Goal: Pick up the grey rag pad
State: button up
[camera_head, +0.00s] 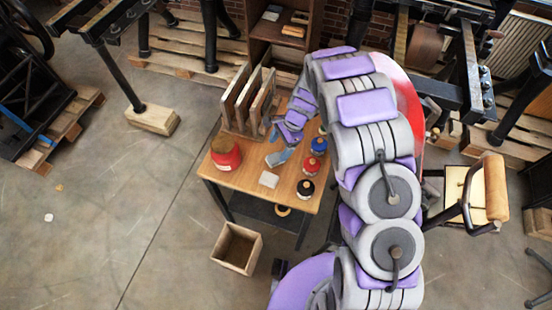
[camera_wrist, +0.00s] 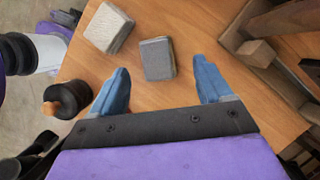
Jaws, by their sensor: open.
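The grey rag pad (camera_wrist: 157,59) lies flat on the wooden table (camera_wrist: 175,20) in the wrist view, between and just beyond my fingertips. In the head view the grey pad (camera_head: 279,157) shows just below my gripper (camera_head: 288,137). My gripper (camera_wrist: 160,65) is open and empty, with one blue finger on each side of the pad's near end and a gap to both sides. A paler, whitish pad (camera_wrist: 108,27) lies beside it to the upper left. It also shows in the head view (camera_head: 268,179).
A black pot with a wooden knob (camera_wrist: 68,98) stands left of my gripper. Blue (camera_head: 318,146) and red (camera_head: 311,166) pots line the table's right side. A larger red pot (camera_head: 226,153) stands left. A wooden rack (camera_head: 240,105) stands behind. An open box (camera_head: 237,247) is on the floor.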

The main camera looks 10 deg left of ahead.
aim_at(277, 157)
jog(key=x, duration=0.3)
jog(key=b+x, duration=0.1)
jog(key=shift+d+f, duration=0.15)
jog(key=shift+f, duration=0.25)
jog(key=shift+d+f, duration=0.15)
jog(key=shift+f, duration=0.05)
jog(key=shift+d, duration=0.2)
jog(key=shift+a, duration=0.55)
jog(key=c, duration=0.7)
jog(key=shift+d, duration=0.35)
jog(key=c, duration=0.4)
jog(key=shift+r, duration=0.1)
notch_tip(277, 157, up, 10)
jog(key=shift+f+p, duration=0.1)
jog(key=shift+p, duration=0.7)
